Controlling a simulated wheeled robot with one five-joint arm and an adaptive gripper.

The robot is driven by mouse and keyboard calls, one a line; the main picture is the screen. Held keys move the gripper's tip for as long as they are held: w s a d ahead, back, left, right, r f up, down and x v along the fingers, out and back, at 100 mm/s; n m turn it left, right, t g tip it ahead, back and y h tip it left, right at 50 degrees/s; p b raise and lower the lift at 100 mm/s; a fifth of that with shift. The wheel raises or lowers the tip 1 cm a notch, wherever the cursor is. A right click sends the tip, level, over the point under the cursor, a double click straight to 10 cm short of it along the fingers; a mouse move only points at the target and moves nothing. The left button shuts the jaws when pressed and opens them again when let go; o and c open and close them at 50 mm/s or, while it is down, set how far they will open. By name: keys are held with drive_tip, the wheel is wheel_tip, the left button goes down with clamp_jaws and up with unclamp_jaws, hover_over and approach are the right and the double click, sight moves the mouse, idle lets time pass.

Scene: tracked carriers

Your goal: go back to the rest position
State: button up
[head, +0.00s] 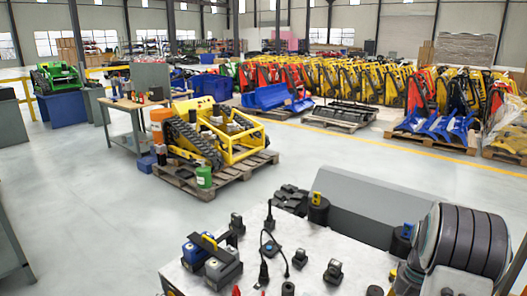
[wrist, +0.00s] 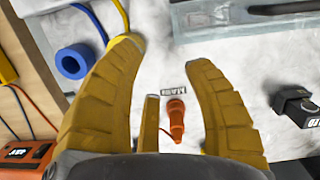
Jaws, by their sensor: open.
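My gripper (wrist: 163,55) shows in the wrist view as two thick yellow-brown curved fingers, spread wide apart. A narrow yellowish part stands between them near the palm. I see nothing gripped. I cannot make out the fingers clearly in the head view, where the same kind of pale worktop (head: 205,281) fills the lower part.
In the wrist view, a blue ring (wrist: 72,62) lies left, a dark block (wrist: 298,105) right and an orange device (wrist: 22,162) lower left. A yellow tracked carrier (head: 190,130) stands on a pallet; floor (head: 90,215) at left is clear.

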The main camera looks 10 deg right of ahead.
drive_tip(key=s+a+r+n+t, duration=0.2)
drive_tip(key=s+a+r+n, duration=0.2)
drive_tip(key=a, duration=0.9)
drive_tip(key=s+a+r+n+t+h, duration=0.1)
drive_tip(key=s+a+r+n+t, duration=0.1)
drive_tip(key=s+a+r+n, duration=0.3)
drive_tip(key=s+a+r, duration=0.1)
drive_tip(key=a+r, duration=0.3)
drive_tip(key=a, duration=0.4)
drive_tip(key=shift+s+a+t, duration=0.25)
drive_tip(key=shift+t, duration=0.15)
drive_tip(key=shift+d, duration=0.15)
